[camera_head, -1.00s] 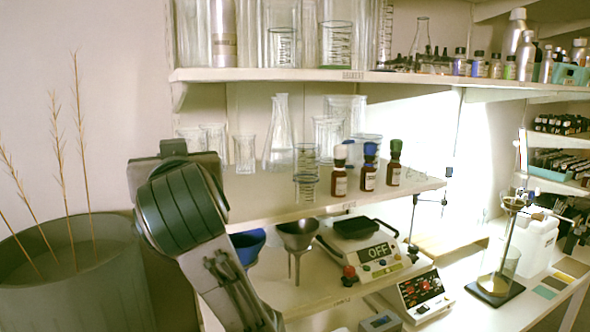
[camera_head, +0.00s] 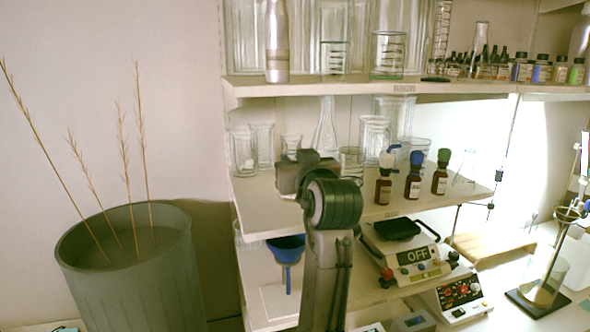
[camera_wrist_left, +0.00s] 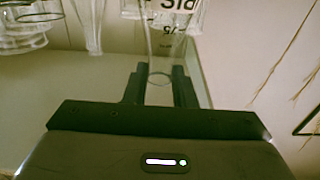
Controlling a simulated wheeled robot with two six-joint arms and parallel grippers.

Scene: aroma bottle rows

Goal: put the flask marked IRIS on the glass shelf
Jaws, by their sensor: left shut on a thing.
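In the left wrist view my left gripper (camera_wrist_left: 158,88) is shut on a clear glass flask (camera_wrist_left: 163,45), its round mouth between the dark fingers. Its label is upside down and partly cut off; the letters seem to fit IRIS. A 75 mark is also visible. In the head view my left arm's end (camera_head: 310,178) is in front of the middle shelf (camera_head: 270,205), which bears glassware; the fingertips and held flask cannot be made out there. I cannot tell whether the flask touches the shelf. My right gripper is not in view.
Beakers (camera_head: 375,140) and a tall-necked flask (camera_head: 326,128) stand at the back of the middle shelf. Several brown bottles (camera_head: 413,185) stand to the right. A blue funnel (camera_head: 286,245) and a scale (camera_head: 410,255) are below. A grey pot (camera_head: 130,260) with twigs stands left.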

